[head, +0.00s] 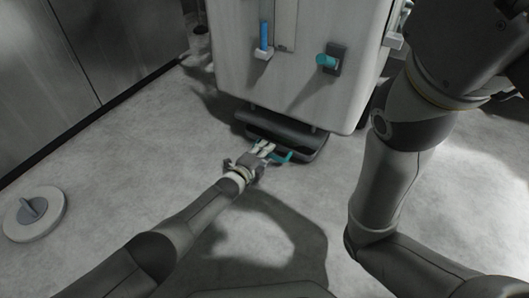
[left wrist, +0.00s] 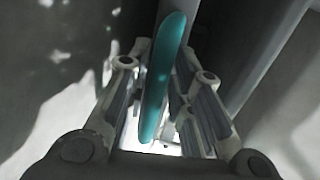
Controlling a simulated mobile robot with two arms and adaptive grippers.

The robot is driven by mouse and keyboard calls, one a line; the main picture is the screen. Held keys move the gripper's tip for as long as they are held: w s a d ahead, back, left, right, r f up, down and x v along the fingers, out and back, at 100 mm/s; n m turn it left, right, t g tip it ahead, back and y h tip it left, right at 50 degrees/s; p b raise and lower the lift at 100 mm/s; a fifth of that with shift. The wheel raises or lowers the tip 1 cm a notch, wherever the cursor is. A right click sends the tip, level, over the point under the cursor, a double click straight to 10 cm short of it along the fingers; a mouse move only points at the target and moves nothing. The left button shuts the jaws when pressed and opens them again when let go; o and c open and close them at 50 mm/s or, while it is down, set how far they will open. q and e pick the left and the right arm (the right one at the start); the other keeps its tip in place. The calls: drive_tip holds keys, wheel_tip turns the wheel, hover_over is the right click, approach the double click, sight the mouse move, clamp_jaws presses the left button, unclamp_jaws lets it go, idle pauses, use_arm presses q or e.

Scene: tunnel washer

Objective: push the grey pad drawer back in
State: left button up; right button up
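The grey pad drawer (head: 312,151) is a low, dark tray at the foot of the white machine (head: 300,85). It sticks out a little from under the machine's front. Its teal handle (head: 284,158) points toward me. My left gripper (head: 264,148) is low at the drawer's front, beside the handle. In the left wrist view the teal handle (left wrist: 158,85) runs between the two fingers of my left gripper (left wrist: 162,95). The fingers are apart with gaps around the handle, so it looks open. My right arm shows, but its gripper is out of frame.
The machine's front carries a blue handle (head: 264,36) and a teal knob (head: 327,61) above the drawer. A round white disc with a grey grip (head: 34,213) is on the floor at the left. A metal wall (head: 80,60) stands back left. The floor around the drawer is clear.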

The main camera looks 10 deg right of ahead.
use_arm(q)
drive_tip(key=shift+o, duration=0.7)
drive_tip(key=shift+s+a, duration=0.1)
drive_tip(key=shift+s, duration=0.05)
drive_tip(key=shift+s+a, duration=0.2)
drive_tip(key=shift+s, duration=0.1)
drive_tip(key=shift+v, duration=5.5)
drive_tip(key=shift+s, duration=0.1)
